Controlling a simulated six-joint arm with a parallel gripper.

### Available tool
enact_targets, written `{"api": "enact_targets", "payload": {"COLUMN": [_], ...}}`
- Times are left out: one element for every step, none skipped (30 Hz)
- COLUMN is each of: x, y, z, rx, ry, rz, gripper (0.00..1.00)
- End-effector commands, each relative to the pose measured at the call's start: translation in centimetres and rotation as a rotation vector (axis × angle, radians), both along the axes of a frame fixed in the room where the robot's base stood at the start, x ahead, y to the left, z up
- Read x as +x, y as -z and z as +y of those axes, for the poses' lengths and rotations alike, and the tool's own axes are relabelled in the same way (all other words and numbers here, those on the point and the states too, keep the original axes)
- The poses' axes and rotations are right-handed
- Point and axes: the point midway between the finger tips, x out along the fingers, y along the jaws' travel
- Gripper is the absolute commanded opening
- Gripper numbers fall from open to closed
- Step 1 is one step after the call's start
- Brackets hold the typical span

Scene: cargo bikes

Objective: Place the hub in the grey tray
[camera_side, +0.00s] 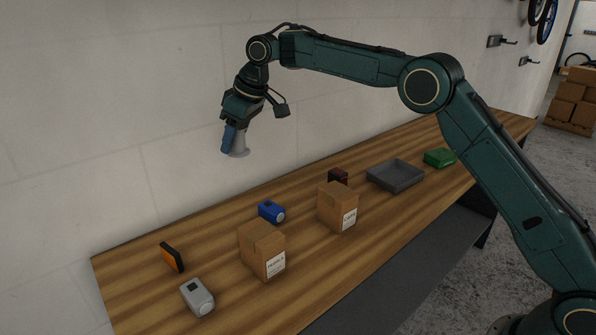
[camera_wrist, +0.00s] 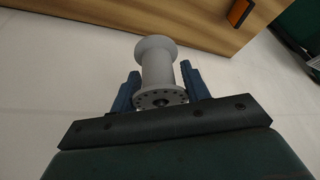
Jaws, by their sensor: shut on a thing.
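The hub (camera_wrist: 157,68) is a light grey spool shape with flanged ends and a ring of small holes in the near flange. My gripper (camera_wrist: 161,88) has blue fingers on both sides of the hub and is shut on it. In the side view my gripper (camera_side: 231,141) holds the hub (camera_side: 240,147) in the air, well above the far edge of the table, near the wall. The grey tray (camera_side: 395,187) is a shallow square tray on the table, to the right of my gripper. It looks empty.
The second box and red item are left of the tray.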

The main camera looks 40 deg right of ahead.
Motion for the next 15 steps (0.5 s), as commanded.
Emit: {"api": "enact_targets", "payload": {"x": [0.3,0.4,0.5,0.6,0.6,0.7,0.6,0.6,0.5,0.4,0.3,0.1,-0.1,-0.2,-0.5], "y": [-0.2,-0.3,-0.4,-0.5,-0.5,-0.6,-0.7,-0.7,-0.8,-0.8,-0.9,-1.0,-1.0,-1.1,-1.1], "z": [-2.1,-3.2,-4.8,-6.0,-7.1,-8.7,-9.8,-11.0,-12.5,-13.7,-14.8,-16.4,-17.5,-18.6,-20.1], "rx": [0.003,0.005,0.006,0.007,0.008,0.009,0.01,0.011,0.012,0.013,0.014,0.014,0.015,0.014,0.015], "ry": [0.056,0.087,0.131,0.163,0.196,0.237,0.269,0.301,0.342,0.375,0.406,0.45,0.481,0.513,0.554], "rz": [0.0,0.001,0.001,0.002,0.003,0.004,0.005,0.005,0.005,0.006,0.006,0.006,0.007,0.008,0.008], "gripper": [0.2,0.2,0.2,0.2,0.2,0.2,0.2,0.2,0.2,0.2,0.2,0.2,0.2,0.2,0.2]}}
